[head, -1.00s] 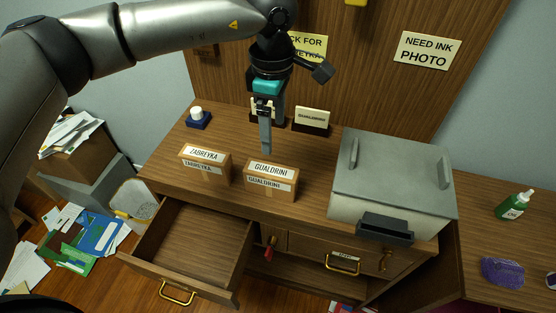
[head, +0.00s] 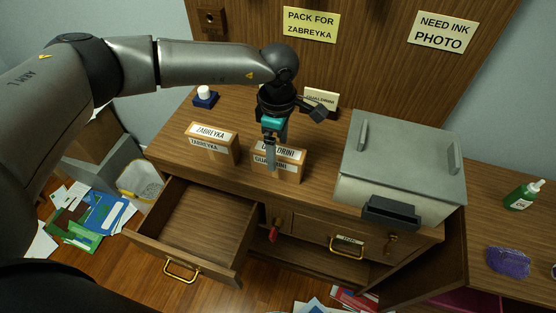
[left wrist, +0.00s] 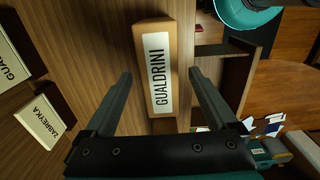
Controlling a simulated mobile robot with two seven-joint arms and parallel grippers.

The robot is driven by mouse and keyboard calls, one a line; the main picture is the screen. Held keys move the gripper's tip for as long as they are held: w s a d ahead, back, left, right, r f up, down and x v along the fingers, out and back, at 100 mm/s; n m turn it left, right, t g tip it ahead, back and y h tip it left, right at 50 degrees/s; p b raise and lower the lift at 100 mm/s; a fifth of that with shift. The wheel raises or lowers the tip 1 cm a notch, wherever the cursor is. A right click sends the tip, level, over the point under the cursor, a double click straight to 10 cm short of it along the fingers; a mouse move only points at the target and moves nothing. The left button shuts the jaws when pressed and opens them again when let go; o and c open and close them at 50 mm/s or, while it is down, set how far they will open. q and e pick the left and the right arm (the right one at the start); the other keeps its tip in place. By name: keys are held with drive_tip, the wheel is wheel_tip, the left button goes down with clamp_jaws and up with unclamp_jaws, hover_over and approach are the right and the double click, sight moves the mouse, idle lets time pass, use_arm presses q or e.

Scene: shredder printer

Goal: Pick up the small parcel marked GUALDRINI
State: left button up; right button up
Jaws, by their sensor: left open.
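The small GUALDRINI parcel (head: 292,169) is a brown box with white labels. It stands on the wooden desk, right of the similar ZABREYKA parcel (head: 212,142). My left gripper (head: 270,166) is open and points down over the GUALDRINI parcel, covering part of its label in the head view. In the left wrist view the GUALDRINI parcel (left wrist: 157,68) shows its label between the two spread fingers (left wrist: 160,73), with gaps on both sides. I cannot tell how far the fingertips reach down beside it. My right gripper is out of view.
A grey metal box (head: 400,165) stands right of the parcels. Behind are a GUALDRINI card (head: 320,98) and a blue-based white object (head: 205,96). The ZABREYKA card (left wrist: 39,122) shows in the left wrist view. An open, empty drawer (head: 205,225) juts out below the parcels.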

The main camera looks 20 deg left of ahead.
use_arm(q)
wheel_tip(320, 180, down, 2)
drive_tip(key=shift+f, duration=0.1)
clamp_jaws()
idle(0.8)
